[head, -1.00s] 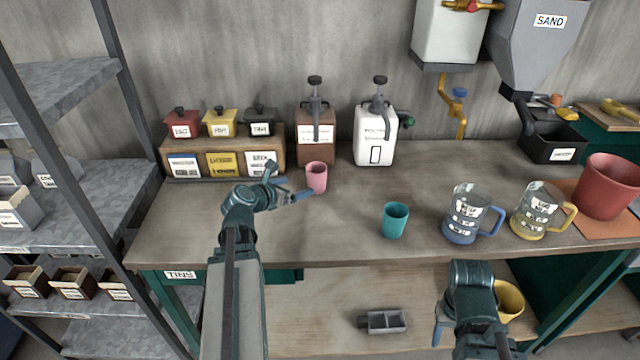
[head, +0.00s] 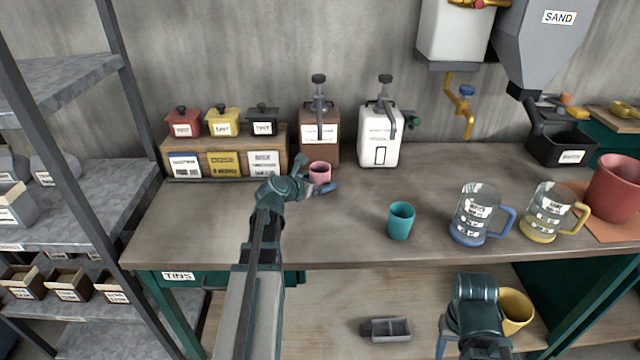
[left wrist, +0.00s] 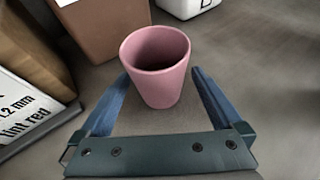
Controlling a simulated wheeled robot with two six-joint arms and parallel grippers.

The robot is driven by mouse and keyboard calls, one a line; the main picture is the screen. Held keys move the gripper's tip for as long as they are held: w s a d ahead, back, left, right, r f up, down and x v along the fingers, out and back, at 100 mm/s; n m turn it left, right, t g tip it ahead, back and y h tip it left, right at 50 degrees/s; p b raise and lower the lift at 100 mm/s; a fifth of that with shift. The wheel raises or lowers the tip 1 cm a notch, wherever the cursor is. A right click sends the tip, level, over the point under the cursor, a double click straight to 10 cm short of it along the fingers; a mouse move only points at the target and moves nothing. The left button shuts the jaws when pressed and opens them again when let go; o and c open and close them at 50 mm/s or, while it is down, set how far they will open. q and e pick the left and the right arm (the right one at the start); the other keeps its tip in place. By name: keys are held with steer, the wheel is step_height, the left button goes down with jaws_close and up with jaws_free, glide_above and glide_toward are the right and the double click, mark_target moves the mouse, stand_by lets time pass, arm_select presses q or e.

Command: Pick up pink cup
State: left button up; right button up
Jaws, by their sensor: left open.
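The pink cup (head: 320,171) stands upright on the workbench (head: 350,215), in front of the brown dispenser. My left gripper (head: 315,181) is at the cup and hides its lower part in the head view. In the left wrist view the pink cup (left wrist: 157,68) sits ahead, and the open blue fingers (left wrist: 158,95) reach along either side of its near part. I see gaps between cup and fingers, so it is not gripped. My right arm (head: 474,305) shows at the lower right, in front of the bench; its fingers are not clearly seen.
The brown dispenser (head: 319,135) and white dispenser (head: 380,135) stand just behind. A wooden tin rack (head: 168,160) is close on the left. A teal cup (head: 400,221), blue-based jug (head: 476,215) and yellow-based jug (head: 546,211) stand to the right. The bench front is clear on the left.

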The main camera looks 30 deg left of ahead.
arm_select(q)
steer(key=shift+x, duration=1.05)
steer(key=shift+s+a, duration=0.1)
arm_select(e)
steer(key=shift+f, duration=0.4)
arm_select(q)
steer(key=c, duration=1.5)
steer(key=shift+c, duration=0.2)
steer(key=shift+r, duration=0.25)
arm_select(e)
steer(key=shift+r, duration=0.25)
